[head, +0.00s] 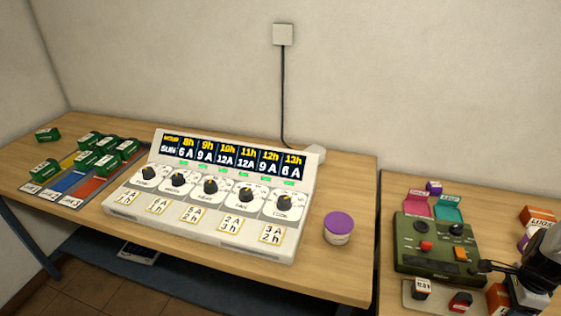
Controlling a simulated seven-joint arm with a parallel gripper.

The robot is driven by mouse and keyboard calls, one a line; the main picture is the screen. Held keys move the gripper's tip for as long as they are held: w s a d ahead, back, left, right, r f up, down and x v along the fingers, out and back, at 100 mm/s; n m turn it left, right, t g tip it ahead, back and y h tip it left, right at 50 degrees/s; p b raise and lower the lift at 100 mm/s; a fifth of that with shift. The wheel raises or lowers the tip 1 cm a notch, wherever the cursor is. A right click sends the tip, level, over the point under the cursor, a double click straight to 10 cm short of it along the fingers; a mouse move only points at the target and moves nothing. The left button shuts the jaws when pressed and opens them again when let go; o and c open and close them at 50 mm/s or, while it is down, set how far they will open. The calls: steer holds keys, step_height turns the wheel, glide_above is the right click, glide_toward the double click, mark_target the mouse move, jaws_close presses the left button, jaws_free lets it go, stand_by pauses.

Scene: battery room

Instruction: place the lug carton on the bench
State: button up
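An orange-and-white carton (537,216) with lettering that seems to read LUGS stands at the back right of the right-hand wooden bench (400,185). Another orange-and-white carton (497,299) is at the lower right, partly cut off by the frame edge. I cannot tell which is the lug carton meant. My gripper (526,292) is at the right edge, dark and grey, beside the second carton. Its fingers are too small and hidden to tell whether they are open or hold something.
A green control box (437,245) with pink and teal flaps sits left of my gripper. A tray (413,298) with small blocks lies before it. The left bench holds a dial console (215,190), a purple-lidded tub (339,228) and several green boxes (88,139).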

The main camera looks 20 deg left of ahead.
step_height(320, 180, up, 11)
steer(key=shift+w+a+r, duration=0.2)
steer(key=shift+w, duration=0.05)
steer(key=w+a, duration=1.7)
steer(key=a, duration=0.3)
steer(key=w+a, duration=0.3)
steer(key=a, duration=0.7)
steer(key=w+a, duration=0.2)
steer(key=a, duration=0.7)
steer(key=shift+n, duration=0.4)
step_height(320, 180, down, 4)
steer(key=shift+d+f, duration=0.1)
steer(key=shift+f, duration=0.45)
steer(key=shift+w, duration=0.1)
